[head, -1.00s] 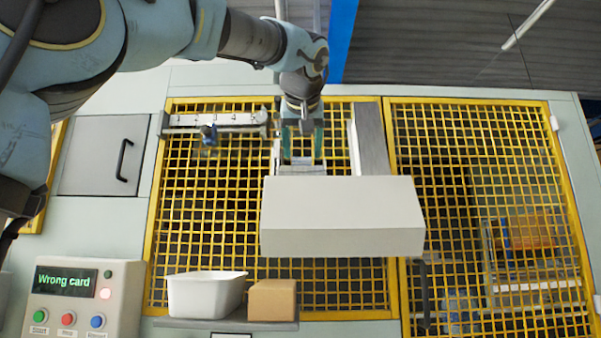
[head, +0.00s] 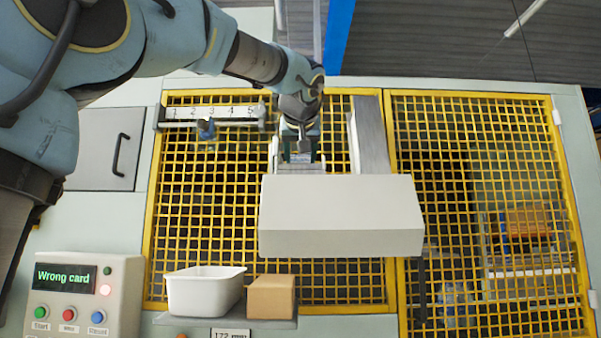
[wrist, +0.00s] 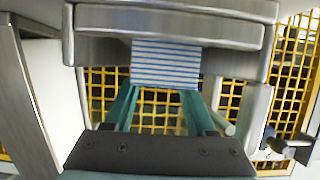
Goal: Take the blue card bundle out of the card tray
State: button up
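The blue card bundle shows in the wrist view as a white block with blue stripes (wrist: 166,64). It sits in the metal card tray (wrist: 235,36), its lower part hanging clear below the tray's front bar. In the head view the tray (head: 280,168) is partly hidden behind a white housing. My gripper (wrist: 163,92) has its two teal fingers apart, pointing at the bundle's lower edge, one near each side. Their tips are partly hidden by the bundle, and I see no clear grip. In the head view my gripper (head: 301,148) is over the tray.
A large white housing (head: 340,230) juts out below the tray, and a grey chute (head: 370,140) stands to its right. A white bin (head: 205,295) and a brown box (head: 271,297) share a shelf. The control panel (head: 85,300) reads "Wrong card". Yellow mesh guards lie behind.

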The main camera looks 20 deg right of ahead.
grip_shut()
jog(key=shift+r, duration=0.25)
